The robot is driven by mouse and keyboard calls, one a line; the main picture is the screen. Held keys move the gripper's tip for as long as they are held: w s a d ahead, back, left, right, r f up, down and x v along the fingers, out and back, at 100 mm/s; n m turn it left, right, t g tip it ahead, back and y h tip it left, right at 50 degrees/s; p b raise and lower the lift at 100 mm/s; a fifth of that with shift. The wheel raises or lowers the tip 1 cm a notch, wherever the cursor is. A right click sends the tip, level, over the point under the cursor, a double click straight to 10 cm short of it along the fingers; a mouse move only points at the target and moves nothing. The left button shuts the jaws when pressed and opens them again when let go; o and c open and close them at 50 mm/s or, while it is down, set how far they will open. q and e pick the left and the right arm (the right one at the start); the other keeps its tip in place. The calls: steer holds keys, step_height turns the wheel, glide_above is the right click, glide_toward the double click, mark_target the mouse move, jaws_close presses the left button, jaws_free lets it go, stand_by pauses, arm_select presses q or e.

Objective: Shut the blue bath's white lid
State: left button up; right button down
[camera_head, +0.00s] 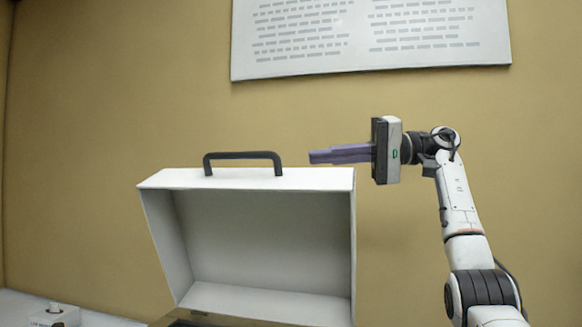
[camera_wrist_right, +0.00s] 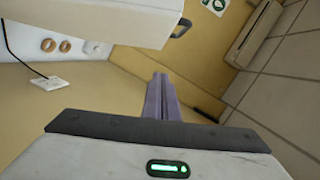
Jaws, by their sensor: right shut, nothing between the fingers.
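The bath's white lid (camera_head: 255,179) stands raised in the head view, its hollow inside facing me. A dark handle (camera_head: 243,155) is on its top edge. My right gripper (camera_head: 312,157) is shut and empty, its purple fingers pointing left just above the lid's top right corner, apart from the handle. In the right wrist view the shut fingers (camera_wrist_right: 160,76) point toward the white lid (camera_wrist_right: 90,18), and part of the dark handle (camera_wrist_right: 181,27) shows at its edge. My left gripper is not in view.
A tan wall with a white text board (camera_head: 370,35) is behind the lid. A tissue box (camera_head: 55,315) stands on the white bench at the lower left. The space left of the lid is clear. The wrist view shows a white plate with a black cable (camera_wrist_right: 42,83).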

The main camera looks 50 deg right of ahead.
mark_target(292, 196)
steer(key=w+a, duration=0.1)
steer(key=a, duration=0.1)
steer(key=w+a+f, duration=0.2)
steer(key=a, duration=0.1)
steer(key=shift+w+a+b, duration=0.15)
steer(key=shift+a+b, duration=0.2)
steer(key=shift+b, duration=0.05)
steer(key=shift+s+a+f, duration=0.15)
steer(key=shift+s+a, duration=0.05)
steer(key=shift+a, duration=0.35)
steer(key=shift+a, duration=0.1)
